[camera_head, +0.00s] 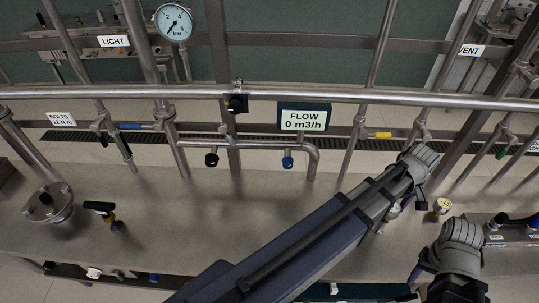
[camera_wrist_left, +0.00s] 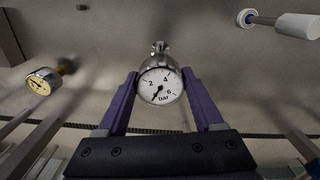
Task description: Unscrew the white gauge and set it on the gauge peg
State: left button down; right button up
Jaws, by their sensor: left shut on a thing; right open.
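In the left wrist view the white gauge (camera_wrist_left: 160,88), marked 2, 4, 6 and bar, sits between the purple fingers of my left gripper (camera_wrist_left: 160,100), which is shut on it. Its metal fitting (camera_wrist_left: 158,48) shows above the dial; I cannot tell whether it is still joined to anything. In the head view my left gripper (camera_head: 396,206) reaches low over the bench and mostly hides the gauge. My right gripper (camera_head: 416,276) is open at the lower right, its fingertips hardly visible. I cannot make out the gauge peg for sure.
A yellowish gauge (camera_head: 441,205) stands right of my left gripper; it also shows in the wrist view (camera_wrist_left: 40,83). A large bar dial (camera_head: 174,22) and a FLOW display (camera_head: 303,117) hang on the pipes behind. A flange (camera_head: 46,203) is at left.

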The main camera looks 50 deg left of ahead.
dwell(0.3)
pick_arm(q)
jog(key=n, duration=0.3)
dwell(0.3)
jog(key=shift+n, duration=1.8)
jog(key=shift+n, duration=1.6)
